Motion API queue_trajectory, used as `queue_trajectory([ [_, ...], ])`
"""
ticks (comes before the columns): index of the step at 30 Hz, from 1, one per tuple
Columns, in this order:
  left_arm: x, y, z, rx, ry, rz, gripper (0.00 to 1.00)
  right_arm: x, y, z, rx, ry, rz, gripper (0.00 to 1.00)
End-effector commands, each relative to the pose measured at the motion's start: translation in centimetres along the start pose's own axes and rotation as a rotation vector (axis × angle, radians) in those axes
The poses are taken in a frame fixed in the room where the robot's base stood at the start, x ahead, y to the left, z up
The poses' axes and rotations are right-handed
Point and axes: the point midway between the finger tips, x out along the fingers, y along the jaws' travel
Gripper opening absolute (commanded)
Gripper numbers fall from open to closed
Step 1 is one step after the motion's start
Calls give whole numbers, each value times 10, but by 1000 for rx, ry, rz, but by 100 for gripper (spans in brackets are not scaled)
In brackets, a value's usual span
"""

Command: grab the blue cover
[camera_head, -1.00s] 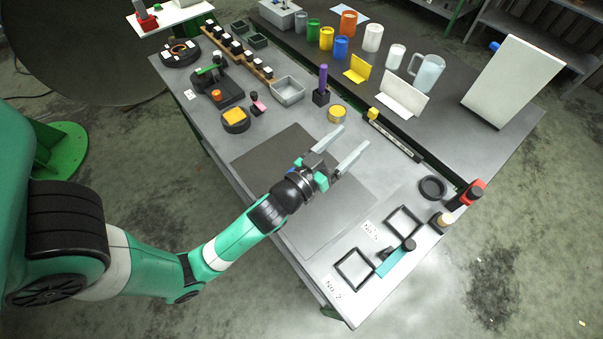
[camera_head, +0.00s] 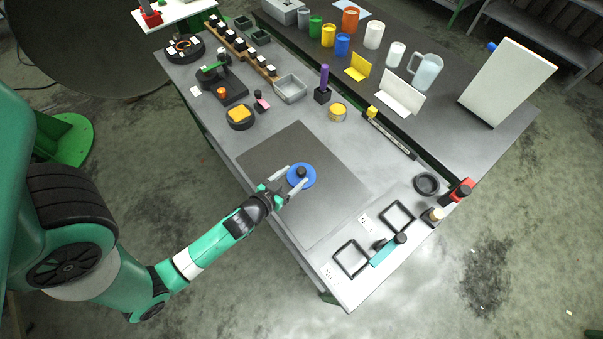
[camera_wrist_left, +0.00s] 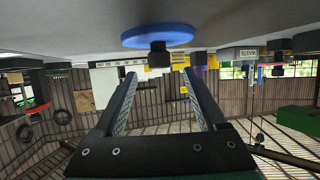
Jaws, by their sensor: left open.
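The blue cover (camera_head: 306,181) is a flat blue disc with a black knob on top, lying on the dark square mat (camera_head: 345,195). My left gripper (camera_head: 297,174) is open and empty, its two fingers on either side of the cover's knob in the head view. In the left wrist view, which is upside down, the blue cover (camera_wrist_left: 157,36) shows at the top. Its knob points at the gap between the spread fingers (camera_wrist_left: 160,74), and a gap seems to separate the tips from it. My right gripper is not in view.
Black square frames (camera_head: 351,258) lie at the table's near right. A black dish with an orange-yellow pad (camera_head: 240,115) is to the left. The mat around the cover is bare.

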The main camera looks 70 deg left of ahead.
Motion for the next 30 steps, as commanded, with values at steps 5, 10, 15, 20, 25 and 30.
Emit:
queue_trajectory([
  [5,14,0,2,-1,1,0,74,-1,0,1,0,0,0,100],
  [10,43,0,4,-2,2,-1,74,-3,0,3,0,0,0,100],
  [15,52,0,5,1,-1,0,74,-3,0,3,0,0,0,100],
  [20,52,0,4,0,-1,0,70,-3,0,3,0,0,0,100],
  [25,52,0,4,0,-1,0,40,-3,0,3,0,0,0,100],
  [30,52,0,4,0,0,0,9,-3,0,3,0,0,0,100],
])
